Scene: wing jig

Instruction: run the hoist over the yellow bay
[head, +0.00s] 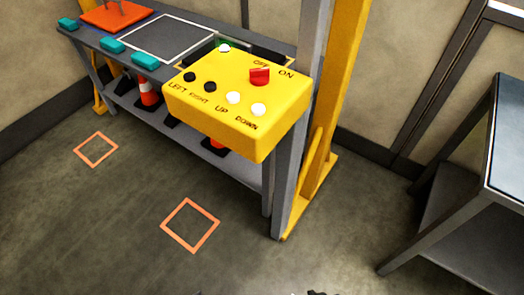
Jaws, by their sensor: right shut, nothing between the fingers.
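A yellow control box (235,100) stands at the near right end of a grey bench. Its top has black LEFT (190,77) and RIGHT (210,87) buttons, and white UP (233,98) and DOWN (258,109) buttons. A red switch (259,76) sits by the OFF and ON labels; I cannot tell its setting. A small white knob or lamp (224,48) is at the back left. A yellow post (335,90) rises behind the box. The hoist's hook and a yellow bay cannot be made out. My right gripper (317,292) barely shows at the bottom edge, shut and empty, well away from the box.
The bench (222,162) carries an orange plate (115,16), several teal blocks (145,61) and a white-outlined dark area (165,38). Orange cones (148,92) stand beneath. Two orange squares (190,225) mark the open floor. Another table (508,150) stands at right.

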